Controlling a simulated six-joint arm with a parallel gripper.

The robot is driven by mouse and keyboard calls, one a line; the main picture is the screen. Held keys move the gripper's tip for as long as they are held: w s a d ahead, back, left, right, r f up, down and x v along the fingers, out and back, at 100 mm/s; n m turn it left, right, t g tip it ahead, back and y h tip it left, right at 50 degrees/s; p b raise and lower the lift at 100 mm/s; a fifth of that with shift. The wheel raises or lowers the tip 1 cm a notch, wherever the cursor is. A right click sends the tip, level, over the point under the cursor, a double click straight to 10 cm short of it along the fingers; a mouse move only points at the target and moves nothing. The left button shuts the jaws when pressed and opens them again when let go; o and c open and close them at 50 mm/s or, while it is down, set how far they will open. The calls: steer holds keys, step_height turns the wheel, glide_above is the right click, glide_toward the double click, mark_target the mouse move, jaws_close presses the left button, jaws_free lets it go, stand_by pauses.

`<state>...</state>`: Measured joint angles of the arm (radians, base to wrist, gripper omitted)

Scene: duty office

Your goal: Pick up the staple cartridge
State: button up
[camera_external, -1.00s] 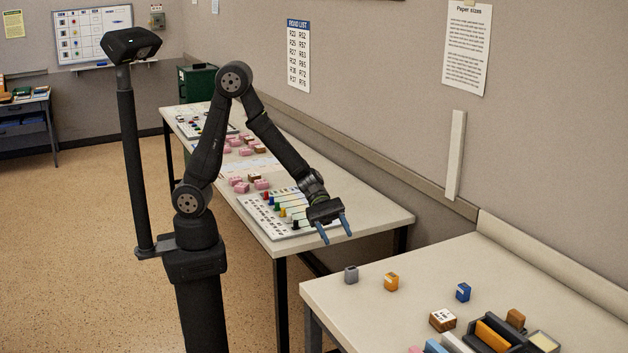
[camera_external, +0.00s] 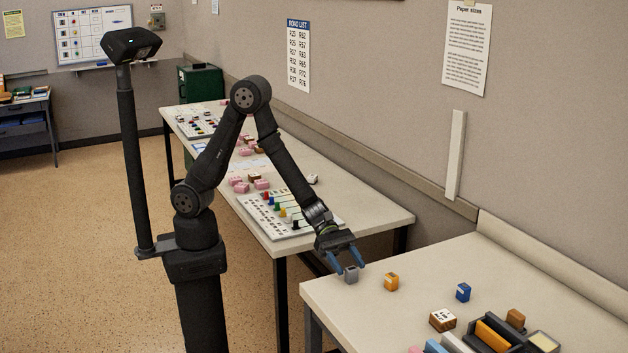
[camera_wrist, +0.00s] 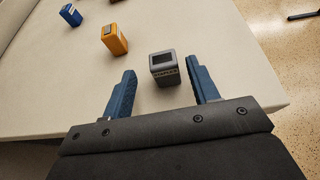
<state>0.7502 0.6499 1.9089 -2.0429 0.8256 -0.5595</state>
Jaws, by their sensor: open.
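The staple cartridge is a small grey block (camera_external: 351,277) near the left corner of the near table. In the wrist view the grey block (camera_wrist: 164,72) has a dark top and lettering on its side that is hard to read. My gripper (camera_external: 350,267) is open and low over it, its blue fingers pointing down at the block. In the wrist view the open gripper (camera_wrist: 160,72) has one finger on each side of the block, with a gap on both sides. It holds nothing.
An orange block (camera_external: 391,282) sits right of the cartridge, with a blue block (camera_external: 463,292) farther right. A brown box with a white top (camera_external: 442,320) and a dark desk organiser (camera_external: 515,345) stand nearer the front. The table edge (camera_external: 312,298) is close by the cartridge.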

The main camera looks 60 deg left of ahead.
mark_target(354, 276)
steer(key=x, duration=0.5)
steer(key=shift+s+d+f, duration=0.15)
steer(key=shift+s, duration=0.1)
steer(key=c, duration=1.1)
steer(key=shift+o, duration=0.2)
steer(key=shift+r, duration=0.6)
steer(key=r, duration=0.2)
steer(key=s+r, duration=0.1)
steer(key=shift+r, duration=0.4)
steer(key=s+r, duration=0.6)
steer(key=s, duration=0.4)
steer(key=shift+s, duration=0.35)
